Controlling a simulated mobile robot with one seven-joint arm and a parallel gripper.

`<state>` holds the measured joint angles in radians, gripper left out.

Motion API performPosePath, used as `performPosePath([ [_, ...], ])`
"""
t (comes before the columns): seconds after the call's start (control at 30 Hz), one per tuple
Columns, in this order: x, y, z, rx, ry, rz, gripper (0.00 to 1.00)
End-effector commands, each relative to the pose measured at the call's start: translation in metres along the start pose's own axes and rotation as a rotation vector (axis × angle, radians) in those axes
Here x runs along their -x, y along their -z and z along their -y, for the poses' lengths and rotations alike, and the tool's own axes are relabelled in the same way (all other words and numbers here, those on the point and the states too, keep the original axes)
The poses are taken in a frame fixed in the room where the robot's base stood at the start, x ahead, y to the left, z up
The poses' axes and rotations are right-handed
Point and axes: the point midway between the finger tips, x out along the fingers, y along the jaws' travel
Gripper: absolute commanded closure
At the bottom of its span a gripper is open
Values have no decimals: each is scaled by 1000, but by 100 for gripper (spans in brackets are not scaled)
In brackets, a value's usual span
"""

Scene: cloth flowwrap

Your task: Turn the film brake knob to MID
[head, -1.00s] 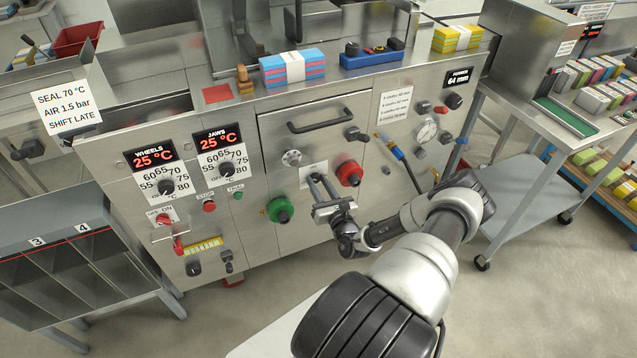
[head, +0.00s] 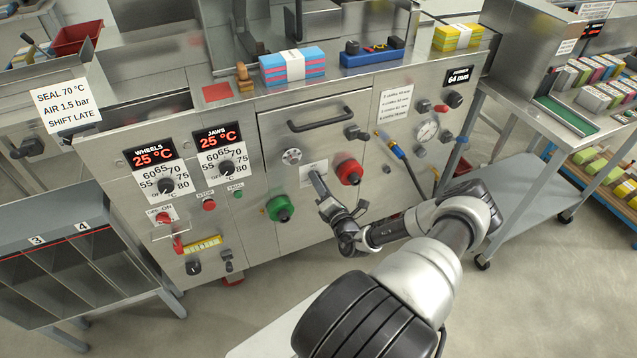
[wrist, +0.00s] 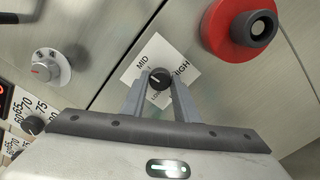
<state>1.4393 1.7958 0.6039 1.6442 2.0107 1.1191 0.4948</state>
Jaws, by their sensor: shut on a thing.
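The film brake knob (wrist: 159,77) is a small black knob on a white plate (wrist: 132,74) marked LOW, MID and HIGH. My gripper (wrist: 159,84) is shut on it, with one finger on each side. A light mark shows on the knob's face, but I cannot tell clearly which word it points at. In the wrist view MID is at upper left, HIGH at upper right, and LOW is partly hidden below the knob. In the head view my gripper (head: 314,177) reaches the plate below the drawer handle, and its fingers hide the knob.
A red knob (head: 349,171) is close on the right of my gripper, also large in the wrist view (wrist: 232,27). A green knob (head: 279,208) is at lower left. A grey dial (head: 291,156) is at upper left. The floor before the panel is clear.

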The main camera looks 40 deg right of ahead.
Motion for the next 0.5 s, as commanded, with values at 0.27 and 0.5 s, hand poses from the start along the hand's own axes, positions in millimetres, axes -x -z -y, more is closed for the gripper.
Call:
performPosePath([
  [0.27,1,1,1,-89,2,-2,95],
  [0.5,1,1,1,-108,2,-2,95],
])
